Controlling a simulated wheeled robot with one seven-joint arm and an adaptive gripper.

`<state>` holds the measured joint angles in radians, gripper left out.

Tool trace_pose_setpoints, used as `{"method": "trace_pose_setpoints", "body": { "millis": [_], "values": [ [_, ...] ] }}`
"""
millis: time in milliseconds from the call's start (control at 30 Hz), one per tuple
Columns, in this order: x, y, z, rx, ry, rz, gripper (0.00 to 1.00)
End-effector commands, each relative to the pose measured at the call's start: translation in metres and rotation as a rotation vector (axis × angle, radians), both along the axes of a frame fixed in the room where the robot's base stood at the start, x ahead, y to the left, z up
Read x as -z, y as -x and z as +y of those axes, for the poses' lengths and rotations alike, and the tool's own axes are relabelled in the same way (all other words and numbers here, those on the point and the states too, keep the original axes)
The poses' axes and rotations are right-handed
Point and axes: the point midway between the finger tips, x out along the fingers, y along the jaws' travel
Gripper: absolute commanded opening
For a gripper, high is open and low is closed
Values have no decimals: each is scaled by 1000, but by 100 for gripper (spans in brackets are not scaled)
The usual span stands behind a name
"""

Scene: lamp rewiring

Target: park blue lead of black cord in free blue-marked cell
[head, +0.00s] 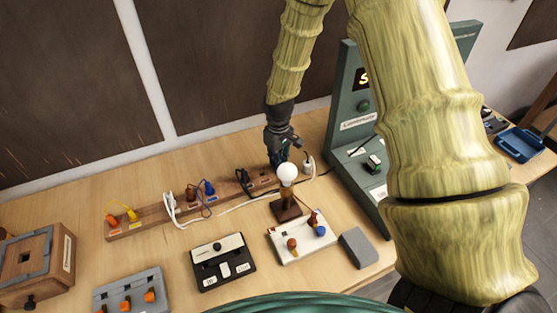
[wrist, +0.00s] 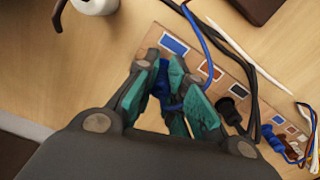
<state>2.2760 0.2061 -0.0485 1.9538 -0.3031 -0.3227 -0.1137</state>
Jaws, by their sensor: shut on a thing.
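My gripper (wrist: 172,88) has its teal fingers shut on the blue lead (wrist: 163,77) in the wrist view. It is over the right end of the wooden cell strip (head: 152,219), behind the lamp bulb, in the head view (head: 281,156). A blue-marked label (wrist: 173,45) lies just beyond the fingertips, with a brown-marked label (wrist: 210,71) beside it. The black cord (wrist: 251,72) runs past the fingers, and a black plug (wrist: 232,110) sits in the strip. The fingers hide the lead's tip, so I cannot tell whether it touches a cell.
The lamp bulb (head: 287,174) stands close in front of my gripper, on a brown post. A white plug-like piece (head: 308,165) is just right. A green panel (head: 350,123) rises at right.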

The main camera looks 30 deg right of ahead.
Motion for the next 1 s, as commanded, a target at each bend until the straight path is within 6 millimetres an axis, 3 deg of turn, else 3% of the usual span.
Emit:
{"method": "trace_pose_setpoints", "body": {
  "millis": [1000],
  "values": [
    [9, 0, 0, 0, 0, 0, 0]
  ]
}}
